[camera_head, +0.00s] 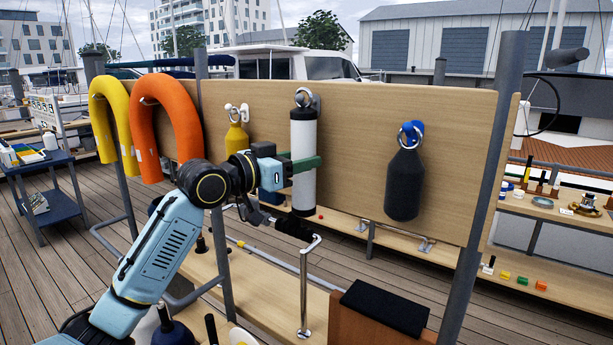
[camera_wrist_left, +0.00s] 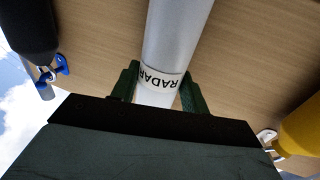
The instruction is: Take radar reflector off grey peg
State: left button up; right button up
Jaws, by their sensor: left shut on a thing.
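The radar reflector (camera_head: 303,135) is a white tube with dark ends and a metal ring at its top. It hangs upright against the wooden board, its ring at the grey peg (camera_head: 315,101); I cannot tell exactly how the ring sits on it. My left gripper (camera_head: 305,164) is shut on the tube at about mid-height, with green fingers. In the left wrist view the tube (camera_wrist_left: 176,35), lettered RADAR, runs between the two fingers (camera_wrist_left: 160,88). The peg is out of that view. My right gripper is not in view.
On the board (camera_head: 355,140), a dark bottle-shaped float (camera_head: 404,185) hangs from a blue peg at right, and a yellow one (camera_head: 236,140) at left. Orange (camera_head: 165,90) and yellow horseshoe buoys hang further left.

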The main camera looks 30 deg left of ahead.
pick_arm(q)
jog(key=shift+s+r, duration=0.1)
jog(key=s, duration=0.3)
jog(key=shift+s+a+r+b, duration=0.1)
jog(key=shift+s+a+b, duration=0.05)
jog(key=shift+s+b, duration=0.2)
dwell(0.4)
jog(key=s+b, duration=0.2)
jog(key=s, duration=0.5)
jog(key=shift+a+b, duration=0.3)
dwell(0.4)
jog(key=shift+f, duration=0.2)
